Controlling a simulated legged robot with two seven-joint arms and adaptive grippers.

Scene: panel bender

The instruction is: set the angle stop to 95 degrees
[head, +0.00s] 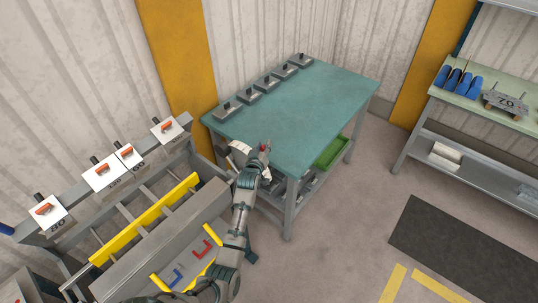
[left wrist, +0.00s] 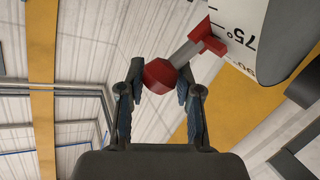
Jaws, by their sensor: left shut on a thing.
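The angle stop's red knob (left wrist: 160,75) sits between the fingers of my left gripper (left wrist: 159,92), which is shut on it. A grey rod runs from the knob to a red pointer (left wrist: 208,38) at the edge of the white scale (left wrist: 236,20). The marks 75° and, partly hidden, 90 show. The pointer is near these marks; its exact reading cannot be told. In the head view my left gripper (head: 264,165) is by the near left corner of the green table, with the scale (head: 241,147) small beside it. My right gripper is not in view.
The green-topped table (head: 310,110) carries several grey blocks along its back edge. The bender (head: 150,262) with a yellow bar stands at left. A shelf bench (head: 480,100) stands at right. A dark mat (head: 465,250) lies on otherwise open floor.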

